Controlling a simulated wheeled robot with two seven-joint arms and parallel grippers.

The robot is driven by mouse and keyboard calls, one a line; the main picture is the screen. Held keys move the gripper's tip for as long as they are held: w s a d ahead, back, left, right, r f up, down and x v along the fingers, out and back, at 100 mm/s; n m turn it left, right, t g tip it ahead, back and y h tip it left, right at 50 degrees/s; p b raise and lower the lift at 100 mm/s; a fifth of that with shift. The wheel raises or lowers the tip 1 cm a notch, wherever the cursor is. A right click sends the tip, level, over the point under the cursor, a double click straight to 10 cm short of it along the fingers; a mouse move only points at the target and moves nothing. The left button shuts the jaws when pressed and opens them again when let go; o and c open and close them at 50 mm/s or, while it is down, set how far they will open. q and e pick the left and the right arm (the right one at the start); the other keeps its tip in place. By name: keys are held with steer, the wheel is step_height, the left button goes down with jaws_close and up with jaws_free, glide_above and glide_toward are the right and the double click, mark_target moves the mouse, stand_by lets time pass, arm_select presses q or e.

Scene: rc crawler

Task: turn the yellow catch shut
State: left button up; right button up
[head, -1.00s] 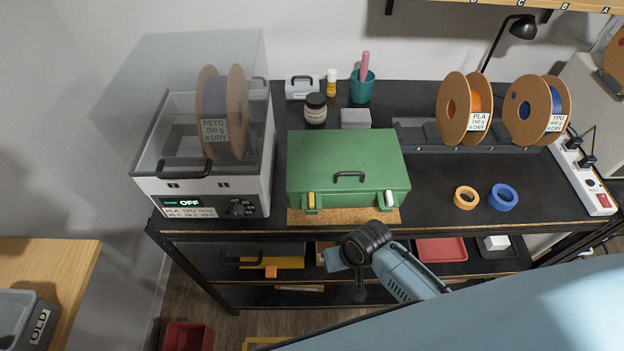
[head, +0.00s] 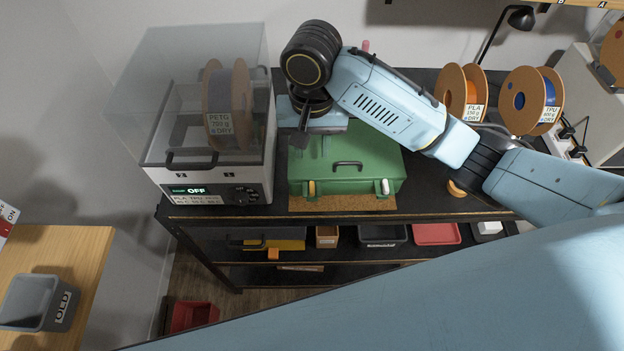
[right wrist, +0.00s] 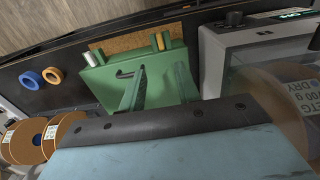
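A green case (head: 350,170) with a black handle stands shut-lidded on the black bench, on a cork mat (head: 340,203). Its yellow catch (head: 312,187) is at the front left and a white catch (head: 385,187) at the front right. Both look upright; whether the yellow one is latched is too small to tell. In the right wrist view the yellow catch (right wrist: 160,42) is past the fingers. My right gripper (head: 312,147) hangs above the case's left rear part, its fingers (right wrist: 158,76) apart and empty, away from the catch. My left gripper is not in view.
A filament dryer (head: 210,185) stands close left of the case. Filament spools (head: 462,95) stand at the right rear. An orange ring (head: 456,188) lies right of the case, partly hidden by my arm. A lower shelf holds bins (head: 437,234).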

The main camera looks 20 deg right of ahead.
mark_target(312, 187)
step_height(312, 187, down, 13)
stand_by(0.4)
jaws_close()
